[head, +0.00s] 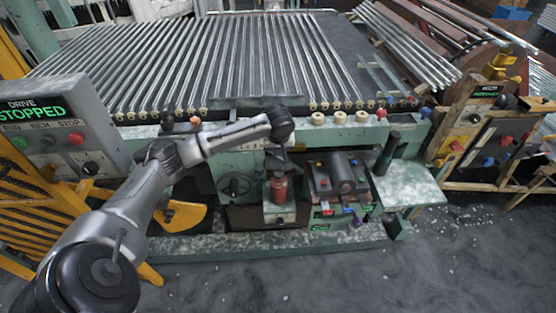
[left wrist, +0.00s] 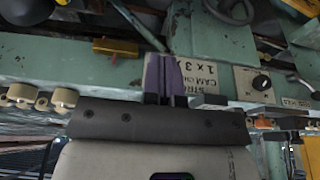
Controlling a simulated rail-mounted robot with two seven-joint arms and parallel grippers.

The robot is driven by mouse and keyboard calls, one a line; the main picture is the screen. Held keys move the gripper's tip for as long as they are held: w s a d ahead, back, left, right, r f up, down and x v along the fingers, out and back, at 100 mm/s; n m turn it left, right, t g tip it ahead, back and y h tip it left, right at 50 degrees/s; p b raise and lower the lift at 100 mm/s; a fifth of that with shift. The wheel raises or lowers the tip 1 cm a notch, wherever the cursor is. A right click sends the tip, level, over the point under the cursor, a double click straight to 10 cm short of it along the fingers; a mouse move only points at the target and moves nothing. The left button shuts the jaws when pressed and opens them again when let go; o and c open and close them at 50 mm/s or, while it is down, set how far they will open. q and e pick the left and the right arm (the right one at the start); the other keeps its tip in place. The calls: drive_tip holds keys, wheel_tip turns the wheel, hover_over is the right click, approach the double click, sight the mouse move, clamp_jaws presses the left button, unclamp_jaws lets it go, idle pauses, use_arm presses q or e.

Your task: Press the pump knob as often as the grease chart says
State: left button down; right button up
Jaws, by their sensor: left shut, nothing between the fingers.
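My left gripper (head: 276,158) points down from the dark wrist, just above a red-brown cylinder (head: 279,188) on the machine front. It hides what is on top of that cylinder, so I cannot tell whether they touch. In the left wrist view my shut, empty fingers (left wrist: 164,75) stand in front of a pale label (left wrist: 200,75). The label carries black lettering with "CAM" and "1 x 3" legible and is partly covered. A black knob (left wrist: 262,82) sits on a white plate to its right. I cannot tell which knob is the pump knob. My right gripper is out of view.
A handwheel (head: 235,186) is left of the cylinder, and a dark motor-like unit (head: 340,175) is right of it. A control box (head: 60,125) reading "DRIVE STOPPED" stands at the left. The floor in front is open.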

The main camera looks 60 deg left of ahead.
sight(278, 172)
use_arm(q)
drive_tip(key=b+x, duration=0.1)
drive_tip(key=x, duration=0.3)
drive_tip(key=b+x, duration=0.1)
drive_tip(key=x, duration=0.3)
drive_tip(key=b+x, duration=0.1)
drive_tip(key=x, duration=0.3)
drive_tip(key=shift+s+d+f+b, duration=0.2)
drive_tip(key=shift+s+d+b, duration=0.1)
drive_tip(key=shift+b, duration=0.1)
drive_tip(key=shift+f, duration=0.45)
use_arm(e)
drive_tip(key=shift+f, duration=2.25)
